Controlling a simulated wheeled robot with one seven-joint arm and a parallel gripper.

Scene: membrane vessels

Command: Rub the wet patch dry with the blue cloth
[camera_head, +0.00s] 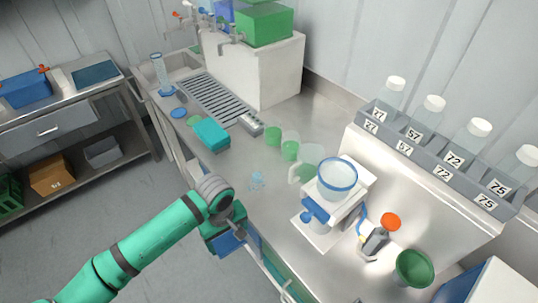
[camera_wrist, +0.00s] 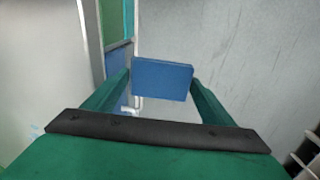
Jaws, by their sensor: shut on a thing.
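The blue cloth (camera_wrist: 162,79) is a flat folded block held between the two fingers of my gripper (camera_wrist: 160,88) in the wrist view. In the head view my gripper (camera_head: 226,236) is beside the front edge of the steel bench, with the cloth (camera_head: 229,244) showing as a blue piece at its end. The wet patch (camera_head: 258,181) is a small pale blue, glossy mark on the bench top. It lies behind and to the right of my gripper, apart from the cloth.
A white filter stand with a blue-rimmed funnel (camera_head: 337,177) stands right of the patch. Green-based cups (camera_head: 290,150) stand behind it. A teal box (camera_head: 210,134) lies at the back left. A rack of numbered bottles (camera_head: 433,150) stands on the right. Bench around the patch is clear.

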